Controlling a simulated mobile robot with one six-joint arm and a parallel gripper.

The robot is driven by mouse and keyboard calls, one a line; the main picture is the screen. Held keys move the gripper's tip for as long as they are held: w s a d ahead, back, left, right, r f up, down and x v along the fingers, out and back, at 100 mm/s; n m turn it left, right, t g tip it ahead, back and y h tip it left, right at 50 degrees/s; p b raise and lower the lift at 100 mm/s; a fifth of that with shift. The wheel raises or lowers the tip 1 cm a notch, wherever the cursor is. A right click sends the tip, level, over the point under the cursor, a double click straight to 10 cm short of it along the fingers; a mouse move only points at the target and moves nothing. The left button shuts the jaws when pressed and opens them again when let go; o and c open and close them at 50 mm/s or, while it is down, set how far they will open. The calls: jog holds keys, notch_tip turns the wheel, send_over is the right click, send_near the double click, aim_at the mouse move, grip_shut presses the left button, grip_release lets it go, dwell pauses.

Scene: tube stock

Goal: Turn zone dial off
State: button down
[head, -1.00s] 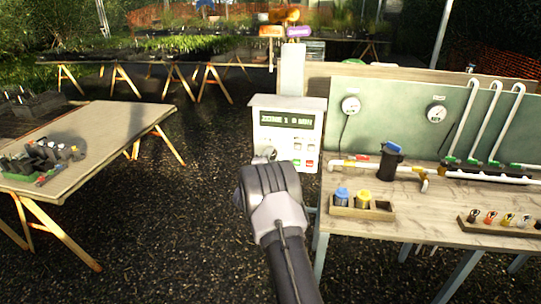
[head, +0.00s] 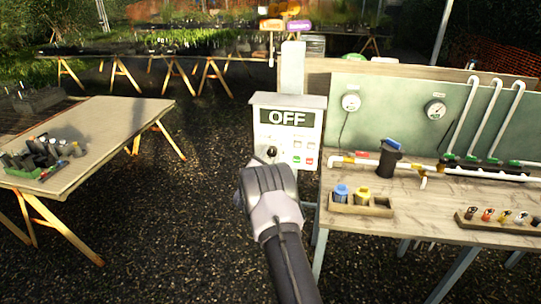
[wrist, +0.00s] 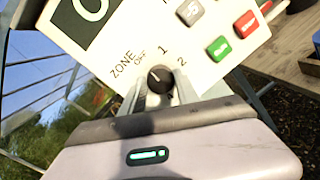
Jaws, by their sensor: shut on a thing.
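The control box (head: 289,135) stands on a post, left of the workbench. Its display (head: 288,117) reads OFF. The black zone dial (wrist: 159,79) is low on the panel, with the labels OFF, 1 and 2 around its top; it also shows in the head view (head: 271,152). A pale mark on the dial points up and left, toward OFF. My gripper (wrist: 161,92) is shut on the dial, a finger on each side. In the head view my wrist hides the lower part of the box.
Green (wrist: 219,48) and red (wrist: 247,24) buttons and a grey button (wrist: 190,12) sit close to the dial. The workbench (head: 430,215) with pipes and gauges is on the right. A table (head: 110,115) with small items is on the left. Gravel lies between them.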

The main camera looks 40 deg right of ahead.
jog(key=shift+f+n, duration=0.1)
jog(key=shift+n, duration=0.5)
jog(key=c, duration=0.9)
grip_release()
jog(key=shift+a, duration=0.1)
jog(key=v, duration=1.7)
jog(key=shift+s+p, duration=0.25)
jog(key=shift+p, duration=0.2)
